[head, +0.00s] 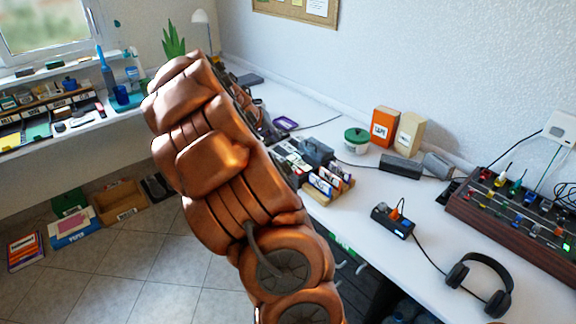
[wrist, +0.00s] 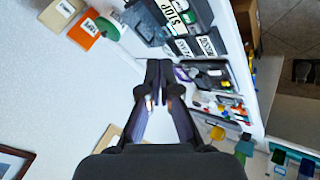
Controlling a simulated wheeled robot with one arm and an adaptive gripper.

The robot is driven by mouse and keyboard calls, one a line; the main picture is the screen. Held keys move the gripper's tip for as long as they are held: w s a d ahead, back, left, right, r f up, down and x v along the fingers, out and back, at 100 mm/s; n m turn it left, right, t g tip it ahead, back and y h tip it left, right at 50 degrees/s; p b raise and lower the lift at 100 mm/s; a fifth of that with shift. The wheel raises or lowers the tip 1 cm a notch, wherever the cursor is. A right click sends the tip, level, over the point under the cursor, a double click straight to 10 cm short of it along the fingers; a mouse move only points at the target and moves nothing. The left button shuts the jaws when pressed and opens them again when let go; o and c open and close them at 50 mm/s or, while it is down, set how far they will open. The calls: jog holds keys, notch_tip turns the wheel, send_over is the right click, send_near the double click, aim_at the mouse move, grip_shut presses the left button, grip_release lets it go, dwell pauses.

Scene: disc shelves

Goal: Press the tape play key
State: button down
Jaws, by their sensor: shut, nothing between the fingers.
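My gripper (wrist: 159,72) shows in the wrist view with its two dark fingertips together and nothing between them. Its tips are in the middle of the picture, below a dark device with labelled keys (wrist: 187,22) at the top. One large white label reads STOP (wrist: 179,6). Two smaller white labels sit below it, and I cannot read for sure which one marks play. The tips look apart from the keys in the picture; their height above the table cannot be told. In the head view my copper arm hides the gripper and part of the dark equipment (head: 292,160).
An orange box (head: 385,126), a cream box (head: 409,133) and a green-lidded pot (head: 356,140) stand behind by the wall. Labelled items sit on a wooden rack (head: 343,189). Headphones (head: 480,281) and a mixer (head: 515,235) are at right. The white table (head: 350,235) has clear room in front.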

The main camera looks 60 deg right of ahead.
jog(key=w+d+f, duration=0.1)
jog(key=d+f, duration=0.1)
jog(key=d, duration=0.3)
jog(key=w+d+f+h, duration=0.1)
jog(key=d+f, duration=0.2)
jog(key=d, duration=0.2)
jog(key=shift+f+t, duration=0.3)
jog(key=shift+w+f, duration=0.1)
jog(key=shift+f, duration=0.05)
jog(key=b, duration=0.2)
send_over(286, 164)
notch_tip(286, 164, down, 7)
jog(key=shift+f, duration=0.2)
jog(key=shift+f+b, duration=0.55)
jog(key=shift+b, duration=0.25)
jog(key=shift+f+b, duration=0.85)
jog(key=shift+b, duration=0.6)
dwell(1.0)
jog(key=shift+r, duration=0.1)
dwell(0.3)
jog(key=shift+r, duration=0.75)
